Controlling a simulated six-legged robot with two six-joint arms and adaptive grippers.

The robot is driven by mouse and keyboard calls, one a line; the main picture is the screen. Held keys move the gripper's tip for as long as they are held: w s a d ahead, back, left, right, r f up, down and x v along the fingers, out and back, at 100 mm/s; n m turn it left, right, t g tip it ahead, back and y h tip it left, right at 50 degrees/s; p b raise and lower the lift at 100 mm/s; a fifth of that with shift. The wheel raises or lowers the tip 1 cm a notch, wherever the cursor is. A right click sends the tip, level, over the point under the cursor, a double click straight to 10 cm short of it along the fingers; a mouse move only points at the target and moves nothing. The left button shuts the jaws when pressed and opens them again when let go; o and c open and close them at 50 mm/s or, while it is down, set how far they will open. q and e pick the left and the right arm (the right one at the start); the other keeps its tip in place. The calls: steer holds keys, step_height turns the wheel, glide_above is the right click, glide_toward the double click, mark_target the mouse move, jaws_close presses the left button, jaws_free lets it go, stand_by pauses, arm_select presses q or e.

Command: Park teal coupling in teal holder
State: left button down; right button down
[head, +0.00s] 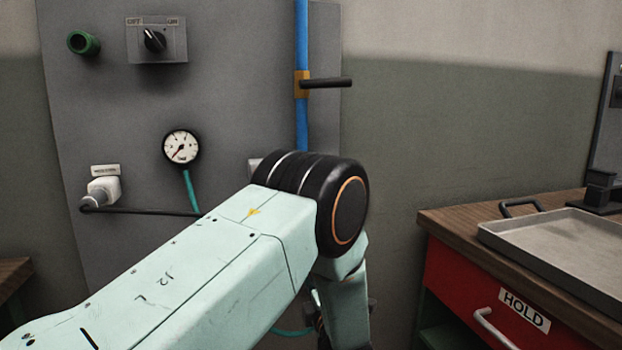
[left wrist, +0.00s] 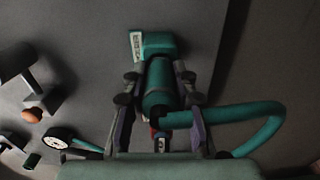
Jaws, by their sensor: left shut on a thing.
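My left gripper (left wrist: 158,80) is shut on the teal coupling (left wrist: 157,100), a cylinder with a teal hose curving off to the right in the left wrist view. The coupling's far end lines up with the teal holder (left wrist: 160,43), a block on the grey panel with a white label at its left. The two overlap in this view; I cannot tell whether the coupling is seated or only in front. In the head view my left arm hides the holder and coupling, and its gripper is mostly hidden low behind the elbow. My right gripper is in neither view.
The grey panel (head: 110,130) carries a gauge (head: 181,147), a rotary switch (head: 156,40), a green fitting (head: 83,43) and a blue pipe with a lever (head: 327,83). A bench with a metal tray (head: 560,235) and red HOLD drawer (head: 470,290) stands at right.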

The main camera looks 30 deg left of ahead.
arm_select(q)
steer(key=shift+w+a, duration=0.35)
steer(key=shift+a, duration=0.05)
steer(key=c, duration=1)
jaws_free()
steer(key=v, duration=0.7)
steer(key=shift+s+d, duration=0.2)
